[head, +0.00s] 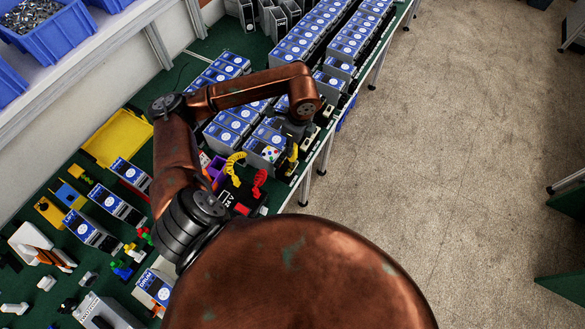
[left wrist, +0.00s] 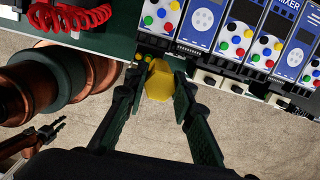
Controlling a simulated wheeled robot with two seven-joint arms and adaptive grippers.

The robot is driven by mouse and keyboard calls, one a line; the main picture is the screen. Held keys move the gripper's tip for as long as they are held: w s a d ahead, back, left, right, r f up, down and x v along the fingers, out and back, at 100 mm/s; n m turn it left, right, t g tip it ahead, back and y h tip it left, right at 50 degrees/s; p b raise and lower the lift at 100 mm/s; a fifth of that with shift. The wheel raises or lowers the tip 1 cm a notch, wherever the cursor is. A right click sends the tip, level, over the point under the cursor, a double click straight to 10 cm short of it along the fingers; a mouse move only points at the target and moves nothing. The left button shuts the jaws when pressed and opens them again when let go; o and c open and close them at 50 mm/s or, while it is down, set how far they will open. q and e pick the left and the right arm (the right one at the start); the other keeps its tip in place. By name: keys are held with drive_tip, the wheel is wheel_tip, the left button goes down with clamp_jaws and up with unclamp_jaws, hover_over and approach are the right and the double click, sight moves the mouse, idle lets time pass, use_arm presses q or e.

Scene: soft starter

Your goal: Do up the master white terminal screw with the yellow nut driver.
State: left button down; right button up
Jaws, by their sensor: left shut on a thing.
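My left gripper (head: 292,140) is shut on the yellow nut driver (head: 291,157) at the front edge of the green bench. In the left wrist view the driver's yellow handle (left wrist: 158,82) sits between the two fingers of the left gripper (left wrist: 156,92). Its tip is hidden from that view. Just beside it stands a blue and grey starter unit (head: 268,150) with coloured round dots on its face. It shows in the wrist view too (left wrist: 160,14). I cannot make out which terminal screw is the master white one. My right gripper (left wrist: 44,134) is small and dark at lower left.
Rows of blue-faced units (head: 300,40) fill the bench beyond my arm. Red coiled cable (left wrist: 75,18) and yellow coiled cable (head: 233,166) lie near the driver. A yellow tray (head: 118,136) and loose parts are at left. Open floor (head: 450,140) lies to the right.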

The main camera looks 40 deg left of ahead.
use_arm(q)
drive_tip(key=m+b, duration=0.3)
drive_tip(key=m, duration=0.3)
drive_tip(key=shift+f+t+b, duration=0.2)
drive_tip(key=shift+t+b, duration=0.1)
drive_tip(key=shift+t, duration=0.1)
drive_tip(key=m+b, duration=0.1)
drive_tip(key=m, duration=0.1)
drive_tip(key=shift+r+m, duration=0.1)
drive_tip(key=shift+m, duration=0.2)
drive_tip(key=shift+r+m+b, duration=0.15)
drive_tip(key=shift+m+b, duration=0.25)
